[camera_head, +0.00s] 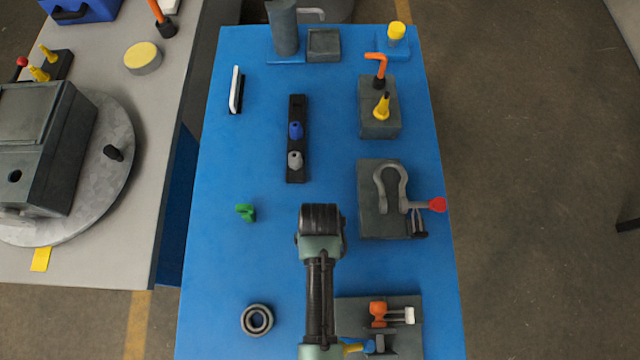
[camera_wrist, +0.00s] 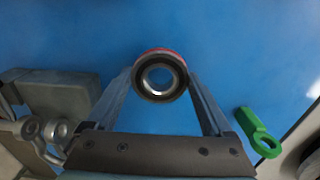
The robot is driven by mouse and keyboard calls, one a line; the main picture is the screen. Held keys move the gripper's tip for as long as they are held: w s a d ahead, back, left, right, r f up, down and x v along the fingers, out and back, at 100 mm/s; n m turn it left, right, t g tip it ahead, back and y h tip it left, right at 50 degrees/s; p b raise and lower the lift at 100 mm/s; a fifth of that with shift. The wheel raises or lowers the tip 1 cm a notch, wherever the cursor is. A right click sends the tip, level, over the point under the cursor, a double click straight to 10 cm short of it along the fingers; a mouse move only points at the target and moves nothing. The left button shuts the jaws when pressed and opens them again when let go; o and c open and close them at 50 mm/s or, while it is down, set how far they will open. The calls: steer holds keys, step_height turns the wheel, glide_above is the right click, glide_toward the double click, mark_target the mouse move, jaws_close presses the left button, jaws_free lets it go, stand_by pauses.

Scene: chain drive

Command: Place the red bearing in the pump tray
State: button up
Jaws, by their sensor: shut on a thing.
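In the wrist view, my gripper (camera_wrist: 160,82) is shut on the red bearing (camera_wrist: 160,57), a dark ring with a bright inner race and a red rim showing along its far edge. The bearing sits between the two fingertips, with blue surface behind it. In the head view, my arm covers the fingertips and the bearing. The pump tray is not clearly identifiable; a small square grey tray (camera_head: 324,45) stands beside a grey cylinder (camera_head: 284,28) at the far end of the blue table.
The blue table (camera_head: 220,160) holds a dark bearing (camera_head: 245,321), a green part (camera_head: 246,212), a black rail with two pegs (camera_head: 296,165), a shackle block (camera_head: 372,225) and a block with an orange hex key (camera_head: 380,120). A grey bench with a turntable (camera_head: 110,185) stands left.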

steer(key=shift+f, duration=1.2)
steer(key=shift+f, duration=0.15)
steer(key=o, duration=1.5)
